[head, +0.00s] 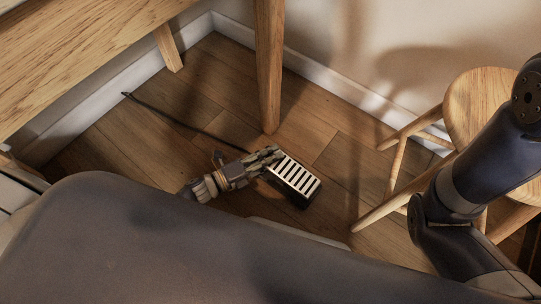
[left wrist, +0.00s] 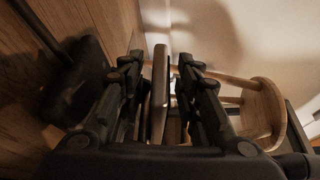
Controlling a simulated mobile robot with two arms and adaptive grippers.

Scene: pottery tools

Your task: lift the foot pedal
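The foot pedal (head: 296,178) lies on the wooden floor in the head view, with a pale, dark-slotted top and dark sides. My left gripper (head: 272,157) is at its upper left end and hides that corner. In the left wrist view, a thin upright plate (left wrist: 160,90), which looks like part of the pedal, stands between the fingers of my left gripper (left wrist: 160,72). A narrow gap shows beside the plate, so the fingers look open around it. My right gripper is out of view.
A dark cord (head: 165,116) runs along the floor towards the pedal. A wooden table leg (head: 269,70) stands just behind it. A wooden stool (head: 480,105) stands at the right. The floor between pedal and stool is clear.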

